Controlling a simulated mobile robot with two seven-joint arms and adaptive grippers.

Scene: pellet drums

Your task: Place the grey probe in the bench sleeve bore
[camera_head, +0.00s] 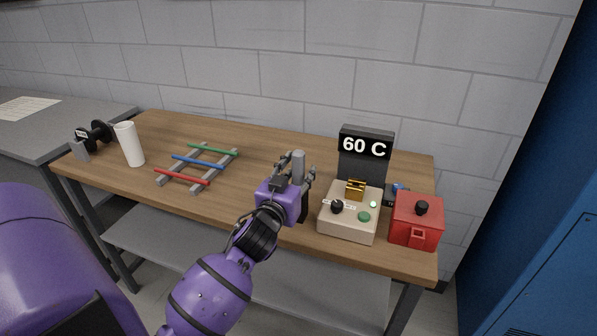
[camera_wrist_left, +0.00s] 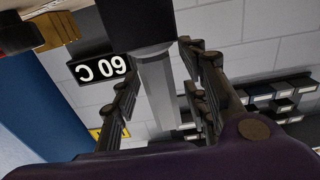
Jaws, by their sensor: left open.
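The grey probe (camera_head: 298,161) is an upright, light grey rod. It stands between the fingers of my left gripper (camera_head: 296,168), over the middle of the bench. In the left wrist view the probe (camera_wrist_left: 160,88) has a wider collar, and my left gripper's fingers (camera_wrist_left: 158,62) are spread on either side of it with visible gaps. The probe's foot is hidden in the head view. The bench sleeve (camera_head: 355,187) appears to be the brass block on the beige box (camera_head: 347,222), right of the gripper. Its bore cannot be made out. My right gripper is out of view.
A black "60 C" display (camera_head: 365,147) stands behind the beige box. A red box (camera_head: 416,221) with a black knob is at the right end. A rack with red, blue and green rods (camera_head: 198,162), a white cylinder (camera_head: 130,144) and a black object (camera_head: 97,134) are left.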

